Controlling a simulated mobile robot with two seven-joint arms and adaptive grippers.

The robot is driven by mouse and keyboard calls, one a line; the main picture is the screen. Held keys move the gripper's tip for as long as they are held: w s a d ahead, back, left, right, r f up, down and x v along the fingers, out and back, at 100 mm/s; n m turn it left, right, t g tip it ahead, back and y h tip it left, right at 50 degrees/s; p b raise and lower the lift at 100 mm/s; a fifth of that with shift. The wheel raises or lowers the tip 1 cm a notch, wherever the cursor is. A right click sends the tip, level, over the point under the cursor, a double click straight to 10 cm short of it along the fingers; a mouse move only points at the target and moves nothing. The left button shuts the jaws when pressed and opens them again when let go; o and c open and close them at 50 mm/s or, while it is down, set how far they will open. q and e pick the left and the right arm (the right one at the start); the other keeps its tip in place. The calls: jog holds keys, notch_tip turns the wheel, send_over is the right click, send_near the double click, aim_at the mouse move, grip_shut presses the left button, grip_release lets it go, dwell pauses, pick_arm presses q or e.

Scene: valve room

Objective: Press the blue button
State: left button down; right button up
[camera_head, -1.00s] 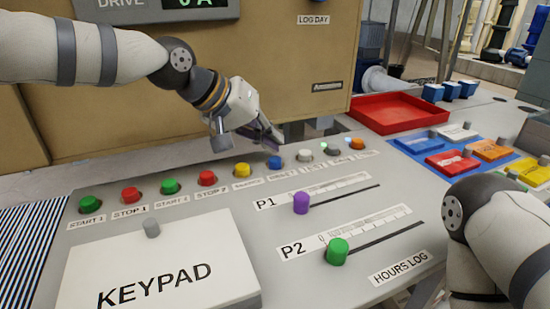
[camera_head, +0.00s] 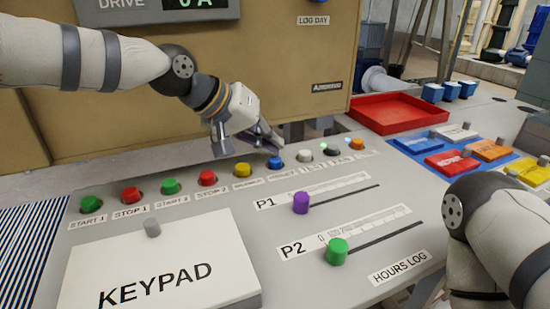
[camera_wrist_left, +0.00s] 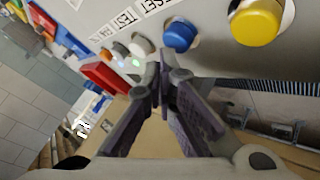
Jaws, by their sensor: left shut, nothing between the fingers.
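The blue button (camera_head: 275,162) sits in the row of coloured buttons on the grey console, between the yellow button (camera_head: 242,170) and a white button (camera_head: 304,155). My left gripper (camera_head: 277,147) is shut and empty, its fingertips just above and behind the blue button in the head view. In the left wrist view the blue button (camera_wrist_left: 179,35) stands beyond the closed fingertips (camera_wrist_left: 164,62), slightly to their right. I cannot tell whether the fingertips touch it. My right arm shows at the right edge, but its gripper is out of view.
Red and green buttons lie further left in the row. A purple slider knob (camera_head: 301,203) and a green one (camera_head: 337,251) stand nearer, beside a raised keypad cover (camera_head: 160,262). A red tray (camera_head: 400,112) is at the back right. A tan cabinet (camera_head: 290,70) stands behind.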

aim_at(271, 158)
pick_arm(q)
jog(key=shift+f, duration=0.55)
dwell(0.8)
jog(key=shift+r, duration=0.95)
jog(key=shift+r+p, duration=0.5)
jog(key=shift+r, duration=2)
